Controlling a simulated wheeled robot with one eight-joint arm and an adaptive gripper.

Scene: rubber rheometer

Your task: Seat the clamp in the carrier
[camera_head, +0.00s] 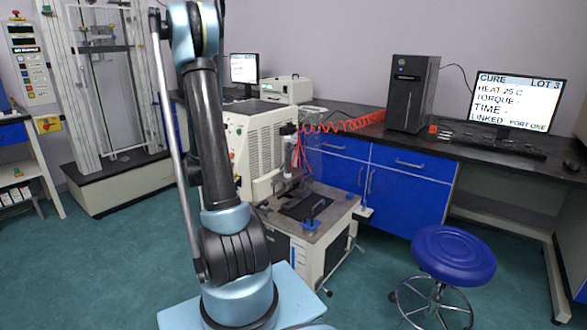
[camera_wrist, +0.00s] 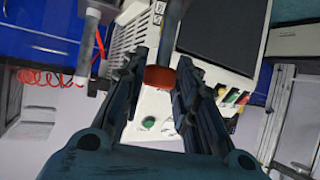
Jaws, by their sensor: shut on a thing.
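In the wrist view my gripper (camera_wrist: 161,64) has its dark fingers shut on a red-orange piece (camera_wrist: 158,79). The fingers hide its sides. A grey round shaft (camera_wrist: 173,38) shows just beyond it, seemingly in line with it. I cannot tell whether this piece is the clamp. In the head view my arm rises past the top edge, and my gripper cannot be made out. A small blue upright part (camera_head: 314,211) stands on the machine's low bench at a dark plate (camera_head: 297,206). I cannot tell whether it belongs to the carrier.
The white vented machine (camera_head: 250,150) stands behind my arm, its low bench (camera_head: 335,222) in front. A red coiled hose (camera_head: 350,124) hangs behind it. A blue stool (camera_head: 453,255) stands at the right. A tall frame (camera_head: 100,85) stands at the left. Green floor lies between.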

